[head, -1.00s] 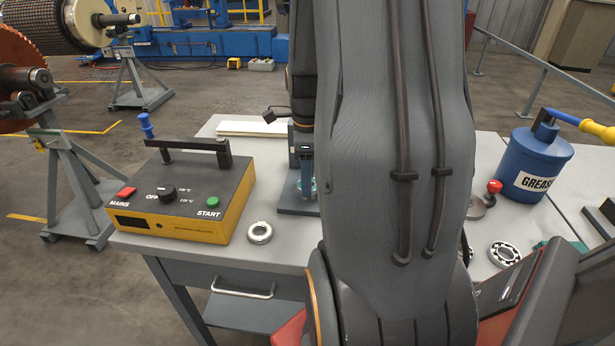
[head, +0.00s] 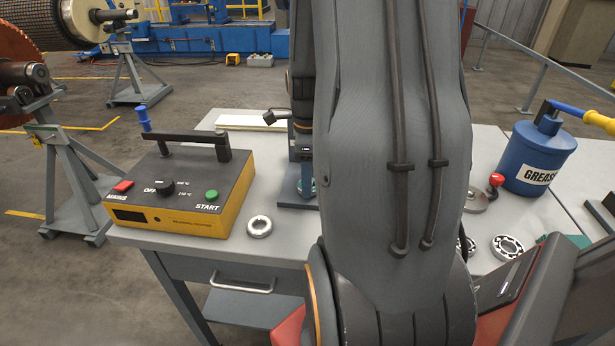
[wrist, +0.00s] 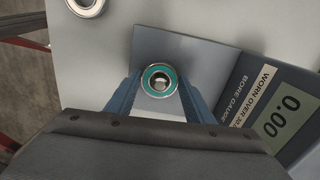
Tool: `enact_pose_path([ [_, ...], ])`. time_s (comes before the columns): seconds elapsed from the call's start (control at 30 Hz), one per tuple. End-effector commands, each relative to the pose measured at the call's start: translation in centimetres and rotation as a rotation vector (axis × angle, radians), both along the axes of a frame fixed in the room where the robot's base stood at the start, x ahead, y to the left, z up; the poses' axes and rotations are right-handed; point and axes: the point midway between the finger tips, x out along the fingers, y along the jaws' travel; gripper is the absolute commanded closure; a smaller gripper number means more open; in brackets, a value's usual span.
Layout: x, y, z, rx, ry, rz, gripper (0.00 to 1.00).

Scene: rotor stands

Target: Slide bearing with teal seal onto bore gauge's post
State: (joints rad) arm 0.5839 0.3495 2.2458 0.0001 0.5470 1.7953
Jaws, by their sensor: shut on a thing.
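The bearing with the teal seal (wrist: 160,80) is between the blue fingertips of my gripper (wrist: 158,88) in the wrist view, its ring facing the camera. My gripper is shut on it. The bearing is over the grey base plate of the bore gauge (wrist: 180,50). A small shiny round shape shows inside the bore, perhaps the post's top; I cannot tell whether the ring is around the post. The gauge's display reads 0.00 at the right. In the head view, my arm hides most of the bore gauge (head: 290,200), and only a sliver of teal shows.
A plain metal bearing (head: 259,226) lies on the bench left of the gauge; it also shows in the wrist view (wrist: 88,4). A yellow-black heater box (head: 183,190) stands further left. A blue grease can (head: 537,158) and another bearing (head: 507,247) are at the right.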

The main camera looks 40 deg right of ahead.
Motion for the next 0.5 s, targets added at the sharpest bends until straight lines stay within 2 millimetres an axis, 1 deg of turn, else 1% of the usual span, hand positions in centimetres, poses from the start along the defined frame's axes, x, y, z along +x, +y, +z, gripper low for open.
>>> enact_pose_path([
  [0.27, 0.02, -0.02, 0.04, -0.001, -0.001, 0.000, 0.72],
  [0.3, 0.02, -0.02, 0.04, -0.001, -0.001, 0.000, 0.47],
  [0.37, 0.02, -0.02, 0.04, -0.001, -0.001, 0.000, 0.37],
  [0.4, 0.02, -0.02, 0.04, -0.001, -0.001, 0.000, 0.30],
  [0.5, 0.02, -0.02, 0.04, -0.001, -0.001, 0.000, 0.30],
])
